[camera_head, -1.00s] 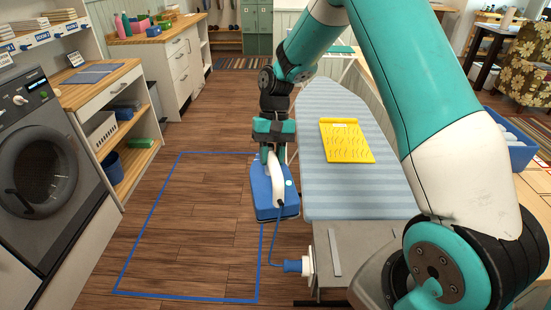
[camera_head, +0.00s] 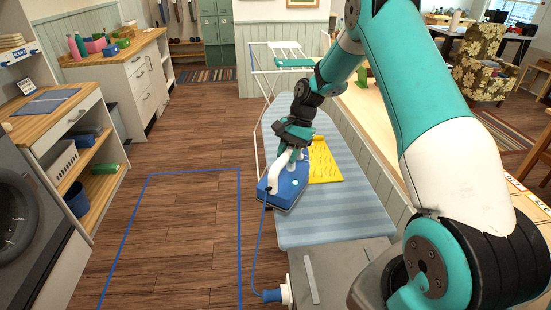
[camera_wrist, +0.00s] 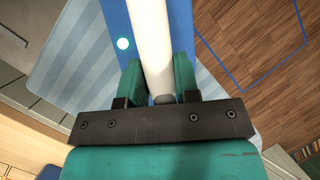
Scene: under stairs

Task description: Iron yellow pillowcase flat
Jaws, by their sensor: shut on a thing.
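The yellow pillowcase (camera_head: 325,166) lies on the blue-striped ironing board (camera_head: 335,213) with wavy crease marks on it. Its left part is hidden behind my arm and the iron. My gripper (camera_head: 294,160) is shut on the white handle of the blue iron (camera_head: 284,196). The iron is over the board's left side, next to the pillowcase. I cannot tell whether its sole touches the board. The wrist view shows the fingers of my gripper (camera_wrist: 158,80) on either side of the white handle (camera_wrist: 150,35). A light shows on the iron.
A blue cord runs from the iron to a plug (camera_head: 275,294) at the grey end plate (camera_head: 335,272). A drying rack (camera_head: 268,62) stands behind the board. A long wooden counter (camera_head: 378,118) borders its right side. Blue tape (camera_head: 240,235) marks clear floor on the left.

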